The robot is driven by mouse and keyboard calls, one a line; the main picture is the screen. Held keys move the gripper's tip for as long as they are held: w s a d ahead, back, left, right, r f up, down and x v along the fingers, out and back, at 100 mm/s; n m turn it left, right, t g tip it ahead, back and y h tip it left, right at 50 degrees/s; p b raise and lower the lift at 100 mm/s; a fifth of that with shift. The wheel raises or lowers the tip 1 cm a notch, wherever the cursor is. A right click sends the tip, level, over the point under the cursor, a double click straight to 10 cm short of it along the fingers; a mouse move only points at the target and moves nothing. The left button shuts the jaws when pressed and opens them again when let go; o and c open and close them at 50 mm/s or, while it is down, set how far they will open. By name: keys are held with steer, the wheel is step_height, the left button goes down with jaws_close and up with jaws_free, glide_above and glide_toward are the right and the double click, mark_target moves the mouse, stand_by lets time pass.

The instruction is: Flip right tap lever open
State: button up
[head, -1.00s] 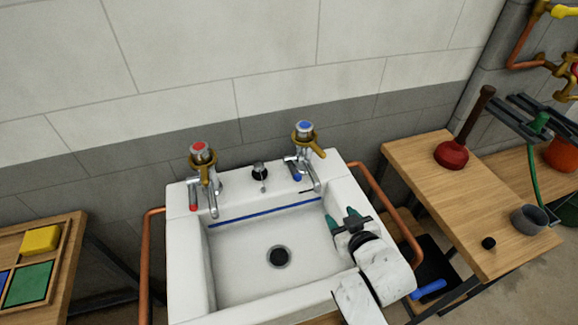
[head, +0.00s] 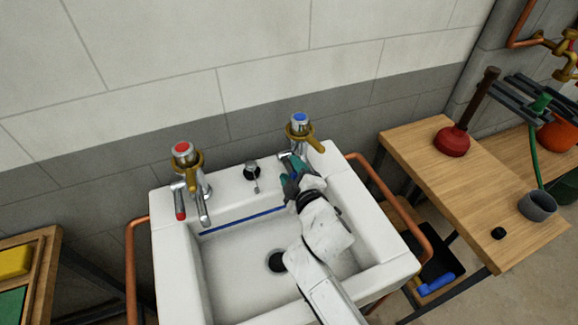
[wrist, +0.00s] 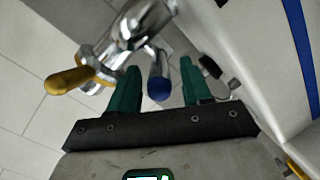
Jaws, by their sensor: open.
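The right tap (head: 299,124) is chrome with a blue cap and a brass-coloured collar, at the back right of the white sink. Its lever has a blue tip (wrist: 159,88). In the wrist view the tip sits between the two green fingers of my gripper (wrist: 155,85), with room on both sides. In the head view my gripper (head: 290,181) is just below the right tap and largely hides the lever. My gripper is open and holds nothing. The left tap (head: 187,165) has a red cap and a red-tipped lever hanging down.
The sink (head: 175,262) has a dark drain (head: 277,262) and a small chrome fitting (head: 252,172) between the taps. Copper pipes run along both sides. A wooden bench (head: 470,195) at the right carries a red plunger (head: 453,141) and a grey cup (head: 537,206).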

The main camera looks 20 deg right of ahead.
steer(key=shift+x, duration=1.2)
steer(key=shift+c, duration=0.3)
jaws_close()
